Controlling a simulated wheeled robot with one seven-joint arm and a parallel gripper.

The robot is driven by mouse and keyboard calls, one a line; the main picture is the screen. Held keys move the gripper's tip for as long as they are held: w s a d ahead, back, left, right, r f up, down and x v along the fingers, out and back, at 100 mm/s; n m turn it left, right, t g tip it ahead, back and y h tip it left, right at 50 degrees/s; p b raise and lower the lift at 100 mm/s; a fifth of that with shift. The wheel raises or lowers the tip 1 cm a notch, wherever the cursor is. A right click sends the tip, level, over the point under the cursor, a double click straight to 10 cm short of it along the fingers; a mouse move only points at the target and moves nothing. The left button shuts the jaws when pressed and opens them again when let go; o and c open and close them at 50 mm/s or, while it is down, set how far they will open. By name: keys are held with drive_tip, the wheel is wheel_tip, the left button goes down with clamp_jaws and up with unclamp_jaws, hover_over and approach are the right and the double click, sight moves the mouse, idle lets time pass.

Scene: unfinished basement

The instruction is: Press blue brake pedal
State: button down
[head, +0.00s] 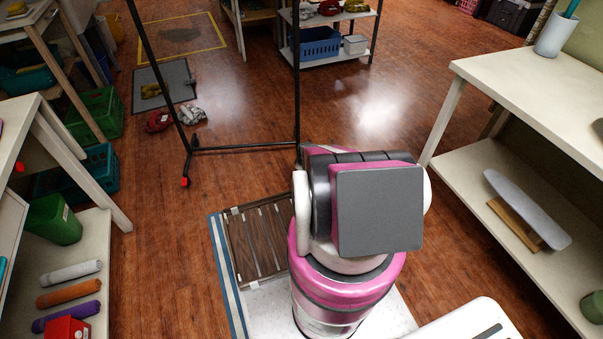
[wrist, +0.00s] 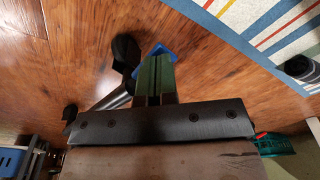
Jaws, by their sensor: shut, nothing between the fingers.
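The blue brake pedal (wrist: 158,49) shows in the wrist view as a small blue patch just past my fingertips, partly covered by them. My gripper (wrist: 157,64) is shut and empty, its greenish fingers over the pedal; whether they touch it I cannot tell. A dark caster (wrist: 125,50) stands left of the pedal, at the end of a dark base bar. In the head view my arm hides the gripper and the blue pedal. The black wheeled rack (head: 240,149) stands beyond my arm, with a red pedal (head: 185,182) at its near left foot.
A striped rug (wrist: 275,35) lies close to the pedal at upper right in the wrist view. A white shelf table (head: 520,85) stands right, and a shelf (head: 95,235) with rolled cloths stands left. A dark mat (head: 165,88) lies beyond the rack. Wooden floor between is mostly clear.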

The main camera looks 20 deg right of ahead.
drive_tip(key=shift+s+d+r, duration=0.25)
drive_tip(key=shift+s+d, duration=0.25)
drive_tip(key=shift+s, duration=0.1)
drive_tip(key=shift+s+d+r, duration=0.25)
drive_tip(key=shift+s+d, duration=0.25)
drive_tip(key=shift+s, duration=0.05)
wheel_tip(320, 180, up, 11)
drive_tip(key=shift+s+d, duration=0.35)
drive_tip(key=shift+s, duration=0.05)
drive_tip(key=shift+f, duration=0.1)
